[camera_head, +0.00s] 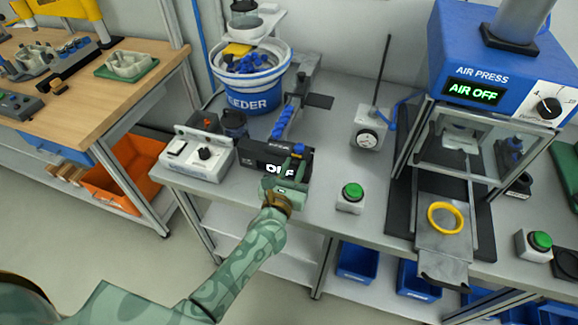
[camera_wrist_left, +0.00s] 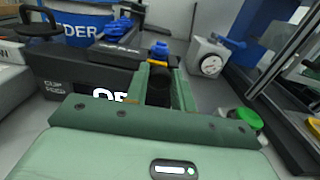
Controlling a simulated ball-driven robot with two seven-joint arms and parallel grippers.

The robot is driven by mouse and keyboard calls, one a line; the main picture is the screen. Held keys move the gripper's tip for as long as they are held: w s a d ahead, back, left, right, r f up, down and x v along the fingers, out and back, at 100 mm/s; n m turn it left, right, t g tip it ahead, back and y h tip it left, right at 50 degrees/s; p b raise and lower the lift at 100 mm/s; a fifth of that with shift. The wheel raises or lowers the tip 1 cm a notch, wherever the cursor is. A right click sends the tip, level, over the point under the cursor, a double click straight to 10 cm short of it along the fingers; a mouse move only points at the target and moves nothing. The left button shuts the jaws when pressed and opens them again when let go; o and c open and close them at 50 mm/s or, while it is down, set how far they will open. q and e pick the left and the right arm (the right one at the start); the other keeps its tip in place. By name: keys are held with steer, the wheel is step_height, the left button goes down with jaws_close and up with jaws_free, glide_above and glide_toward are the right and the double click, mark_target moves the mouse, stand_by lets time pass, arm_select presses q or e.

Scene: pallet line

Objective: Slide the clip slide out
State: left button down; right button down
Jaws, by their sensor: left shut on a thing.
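The black clip feeder box (camera_head: 262,154) stands on the grey bench, its sign reading "OFF"; it also shows in the left wrist view (camera_wrist_left: 62,72). At its right end, a dark round knob (camera_wrist_left: 159,88), seemingly the clip slide's handle, sits between the fingers of my left gripper (camera_wrist_left: 161,90). A blue clip (camera_wrist_left: 159,48) with a yellow part below it shows just beyond the knob. My left gripper (camera_head: 293,168) is shut on the knob; the fingers partly hide the slide. My right gripper is not in view.
A switch box (camera_head: 196,152) is left. A green button (camera_head: 351,193), gauge (camera_head: 368,134) and air press (camera_head: 490,80) with a yellow ring (camera_head: 445,218) stand right. Bench front is partly clear.

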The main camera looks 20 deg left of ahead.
arm_select(q)
steer(key=shift+d, duration=0.2)
steer(key=c, duration=1.2)
jaws_free()
steer(key=shift+d, duration=0.1)
steer(key=shift+s, duration=0.25)
steer(key=s, duration=1.6)
steer(key=shift+a+p, duration=0.25)
steer(key=shift+p, duration=0.15)
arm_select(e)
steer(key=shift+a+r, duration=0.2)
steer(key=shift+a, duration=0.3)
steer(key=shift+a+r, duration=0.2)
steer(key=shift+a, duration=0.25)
